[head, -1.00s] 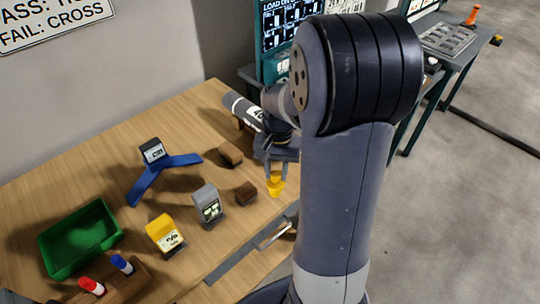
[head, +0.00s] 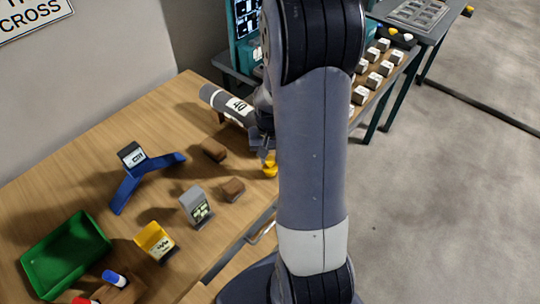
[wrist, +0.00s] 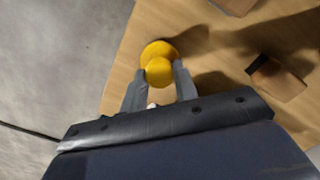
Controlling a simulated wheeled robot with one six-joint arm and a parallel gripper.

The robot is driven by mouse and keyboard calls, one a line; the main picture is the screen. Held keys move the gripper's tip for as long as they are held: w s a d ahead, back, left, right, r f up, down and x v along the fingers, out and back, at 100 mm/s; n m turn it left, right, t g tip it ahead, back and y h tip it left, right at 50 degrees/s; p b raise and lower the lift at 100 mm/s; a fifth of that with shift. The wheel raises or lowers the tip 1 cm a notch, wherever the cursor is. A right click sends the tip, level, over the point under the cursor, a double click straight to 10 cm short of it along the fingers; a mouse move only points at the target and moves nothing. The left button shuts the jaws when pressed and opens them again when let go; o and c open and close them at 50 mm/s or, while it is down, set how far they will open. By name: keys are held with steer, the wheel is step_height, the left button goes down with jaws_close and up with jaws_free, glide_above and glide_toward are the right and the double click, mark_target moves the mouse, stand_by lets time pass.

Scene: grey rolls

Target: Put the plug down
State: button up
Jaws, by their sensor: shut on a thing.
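The yellow plug (head: 270,166) is in my gripper, near the table's right edge and partly hidden by my arm in the head view. In the wrist view the plug (wrist: 158,68) shows as two rounded yellow parts, with the wooden table behind it. My gripper (wrist: 160,82) has one grey finger on each side of the plug and is shut on it. I cannot tell whether the plug touches the table top (head: 150,112).
A grey roll labelled 40 (head: 228,105) lies at the back. Brown blocks (head: 233,190), a blue V-shaped stand (head: 130,185), a grey labelled holder (head: 195,207), a yellow holder (head: 154,241) and a green bin (head: 62,262) occupy the table. Floor lies to the right.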

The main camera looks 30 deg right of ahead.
steer(key=shift+f, duration=0.2)
steer(key=o, duration=0.8)
steer(key=shift+r, duration=0.1)
step_height(320, 180, up, 12)
stand_by(0.4)
